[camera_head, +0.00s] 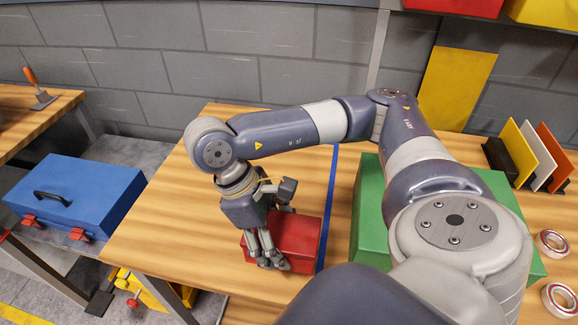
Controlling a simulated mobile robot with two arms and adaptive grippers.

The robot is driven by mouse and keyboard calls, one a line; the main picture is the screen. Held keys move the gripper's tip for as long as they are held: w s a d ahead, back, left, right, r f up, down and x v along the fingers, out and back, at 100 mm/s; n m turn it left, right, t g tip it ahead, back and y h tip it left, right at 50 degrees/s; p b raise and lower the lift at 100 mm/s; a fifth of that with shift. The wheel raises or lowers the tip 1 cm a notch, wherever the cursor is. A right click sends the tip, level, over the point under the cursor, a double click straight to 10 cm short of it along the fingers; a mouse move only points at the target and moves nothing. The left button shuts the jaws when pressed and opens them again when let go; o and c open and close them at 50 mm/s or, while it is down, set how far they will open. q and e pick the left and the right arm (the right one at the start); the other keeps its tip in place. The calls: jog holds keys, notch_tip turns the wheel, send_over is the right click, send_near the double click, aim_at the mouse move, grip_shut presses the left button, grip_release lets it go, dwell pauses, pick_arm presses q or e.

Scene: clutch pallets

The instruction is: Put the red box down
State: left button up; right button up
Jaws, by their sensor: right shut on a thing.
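The red box (298,238) is at the middle of the wooden table, left of the blue line. My right gripper (272,262) points down at the box's left end and is shut on it. Its fingers hide part of that end. The box looks level and at or very near the tabletop; I cannot tell whether it touches. My left gripper is not in view.
A large green box (368,215) stands right of the blue line (331,195), partly behind my arm. Bearings (553,243) and upright coloured plates (540,155) are at the right. A blue toolbox (80,190) is left of the table. The table's left part is clear.

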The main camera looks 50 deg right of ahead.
jog(key=w+a+p, duration=0.1)
jog(key=w, duration=0.4)
jog(key=w+f+p, duration=0.1)
jog(key=w, duration=0.4)
jog(key=w+a+p, duration=0.1)
jog(key=w+p, duration=0.1)
jog(key=w, duration=0.3)
jog(key=shift+w+a+f, duration=0.2)
jog(key=shift+w+a, duration=0.15)
jog(key=shift+w+f, duration=0.1)
jog(key=shift+f+p, duration=0.4)
jog(key=shift+f, duration=1.3)
jog(key=shift+f+b, duration=0.2)
jog(key=shift+b, duration=0.15)
jog(key=o, duration=1.2)
jog(key=shift+o, duration=0.2)
jog(key=shift+r, duration=0.1)
